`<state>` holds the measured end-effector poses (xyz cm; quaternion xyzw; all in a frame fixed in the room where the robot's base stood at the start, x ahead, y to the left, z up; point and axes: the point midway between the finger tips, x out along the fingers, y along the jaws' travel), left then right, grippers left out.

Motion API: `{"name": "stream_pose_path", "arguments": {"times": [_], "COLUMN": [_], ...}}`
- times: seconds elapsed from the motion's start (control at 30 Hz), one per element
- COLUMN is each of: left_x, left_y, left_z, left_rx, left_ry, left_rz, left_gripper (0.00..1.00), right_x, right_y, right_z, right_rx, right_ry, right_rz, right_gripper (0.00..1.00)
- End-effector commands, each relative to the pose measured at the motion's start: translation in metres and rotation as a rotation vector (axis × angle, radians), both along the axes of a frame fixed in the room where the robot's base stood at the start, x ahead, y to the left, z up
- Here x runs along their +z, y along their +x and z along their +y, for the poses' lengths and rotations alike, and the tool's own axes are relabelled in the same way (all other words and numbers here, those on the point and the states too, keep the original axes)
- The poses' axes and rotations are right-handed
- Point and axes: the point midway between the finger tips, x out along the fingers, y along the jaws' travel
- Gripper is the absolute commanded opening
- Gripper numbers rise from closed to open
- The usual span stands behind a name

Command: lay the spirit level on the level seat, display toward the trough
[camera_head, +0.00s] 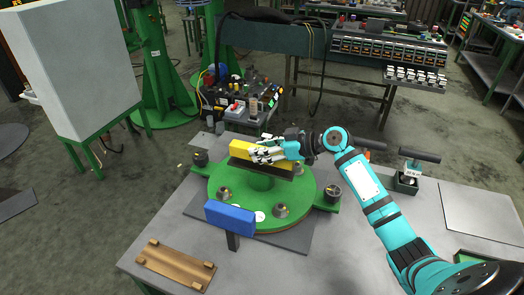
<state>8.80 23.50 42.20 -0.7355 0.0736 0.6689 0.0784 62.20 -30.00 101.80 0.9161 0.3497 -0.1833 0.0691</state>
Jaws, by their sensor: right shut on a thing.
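The spirit level (241,149) is a yellow bar. My right gripper (265,152) is shut on it from the right, and the fingers cover its right part. A dark narrow plate (262,171), which looks like the level seat, lies directly below it on the green hub of a round green base. I cannot tell whether the level touches the plate or hovers just above it. The display is not clearly visible. A blue block-like part (230,218) stands at the front edge of the base; I cannot tell which part is the trough. My left gripper is out of view.
The green round base (213,187) carries several dark conical feet or knobs. A wooden tray (176,265) lies at the table's front left. A small dark box with a handled tool (406,181) stands at the right. The grey table (340,262) is clear at the front middle.

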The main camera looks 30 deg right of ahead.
Motion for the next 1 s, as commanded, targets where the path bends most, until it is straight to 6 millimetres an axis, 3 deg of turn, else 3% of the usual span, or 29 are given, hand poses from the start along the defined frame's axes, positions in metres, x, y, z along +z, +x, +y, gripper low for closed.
{"name": "stream_pose_path", "arguments": {"times": [0.13,0.5,0.53,0.67,0.7,1.0], "left_x": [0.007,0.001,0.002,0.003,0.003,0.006], "left_y": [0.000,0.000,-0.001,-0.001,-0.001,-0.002], "left_z": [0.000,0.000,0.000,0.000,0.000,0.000], "left_rx": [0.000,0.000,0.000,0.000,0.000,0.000], "left_ry": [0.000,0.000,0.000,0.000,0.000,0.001], "left_rz": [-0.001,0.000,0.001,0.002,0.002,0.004], "left_gripper": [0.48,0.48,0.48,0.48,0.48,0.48], "right_x": [-0.012,-0.018,-0.018,-0.017,-0.017,-0.015], "right_y": [0.000,0.000,0.000,0.000,0.000,0.000], "right_z": [0.000,0.000,0.000,0.000,0.000,0.000], "right_rx": [-0.003,-0.002,-0.001,-0.002,-0.002,-0.002], "right_ry": [0.004,0.000,0.000,0.000,0.000,0.000], "right_rz": [-0.003,-0.005,-0.003,-0.001,-0.001,-0.001], "right_gripper": [0.00,0.00,0.35,0.52,0.56,0.56]}}
